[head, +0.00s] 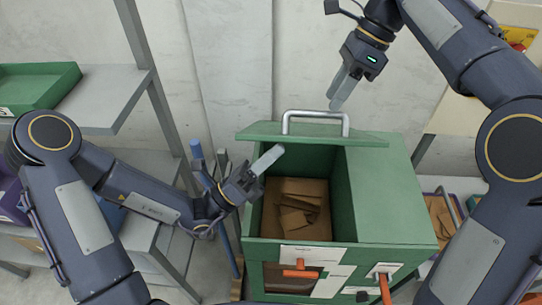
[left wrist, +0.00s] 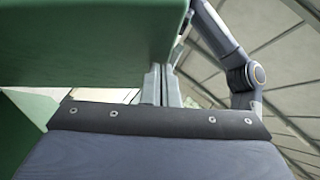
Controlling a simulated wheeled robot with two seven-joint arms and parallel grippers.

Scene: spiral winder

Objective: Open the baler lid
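The green baler (head: 395,195) stands in the middle of the head view. Its lid (head: 255,131) is raised, seen nearly edge-on at the back of the opening, with a metal bar handle (head: 315,116) on it. Brown cardboard (head: 297,205) lies inside. My left gripper (head: 268,158) is at the left of the opening, just below the lid; its fingers are together and empty in the left wrist view (left wrist: 160,84), beneath a green panel (left wrist: 90,40). I cannot tell whether they touch the lid. My right gripper (head: 338,93) is above the handle, apart from it; its finger gap is unclear.
Orange handles (head: 300,273) stick out of the baler's front. A grey shelf (head: 105,95) with a green tray (head: 38,86) stands at the left, near my left arm. A pale wall (head: 235,60) closes off the back. Blue poles (head: 199,165) stand left of the baler.

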